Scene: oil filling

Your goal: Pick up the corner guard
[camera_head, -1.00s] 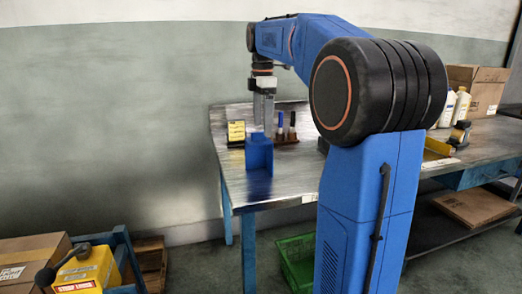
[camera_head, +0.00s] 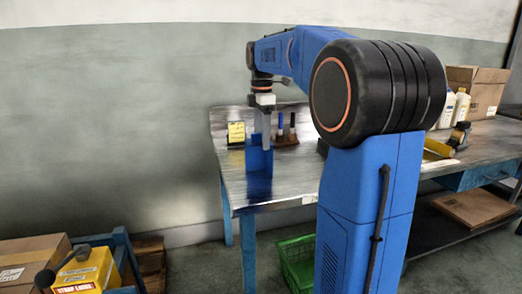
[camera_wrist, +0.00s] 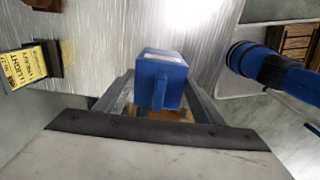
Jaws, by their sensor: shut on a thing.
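The corner guard is a blue, angular piece (camera_head: 259,161) standing on the near left part of the metal table. My gripper (camera_head: 266,146) points straight down at it from above, its fingers overlapping its upper part. In the wrist view the blue guard (camera_wrist: 160,72) sits between the two grey fingers of my gripper (camera_wrist: 158,95), which are shut on it. The guard's lower end still looks to be at the tabletop; whether it touches cannot be told.
A yellow label holder (camera_head: 236,133) stands left of the guard, also at the left in the wrist view. A small rack (camera_head: 286,141) with dark and blue upright pieces is behind right. White bottles (camera_head: 460,106) and a cardboard box (camera_head: 476,82) stand far right. A green crate (camera_head: 297,262) is below.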

